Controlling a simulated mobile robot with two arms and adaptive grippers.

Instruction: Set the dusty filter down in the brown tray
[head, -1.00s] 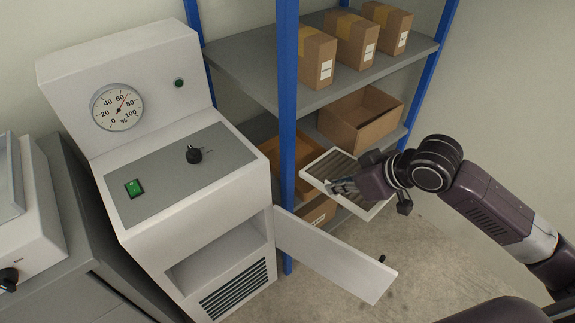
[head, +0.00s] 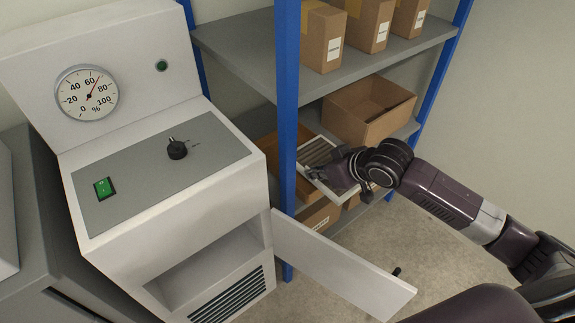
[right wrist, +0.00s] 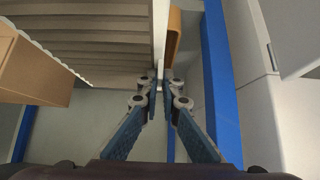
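The dusty filter (head: 318,151) is a flat panel with a white frame and grey-brown pleats. My right gripper (head: 322,174) is shut on its near frame edge and holds it at the middle shelf, just right of the blue post. In the right wrist view the fingertips (right wrist: 161,77) pinch the white frame edge, and the pleats (right wrist: 90,45) fill the upper left. An orange-brown tray (head: 268,146) sits behind the post, partly hidden by it and the filter. Its rim (right wrist: 174,35) seems to show beside the filter in the wrist view. My left gripper is out of view.
The blue post (head: 287,120) stands close left of the filter. An open cardboard box (head: 360,118) is on the shelf to the right, with closed cartons (head: 322,40) above. The white machine (head: 150,200) has its door (head: 340,262) swung open below.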

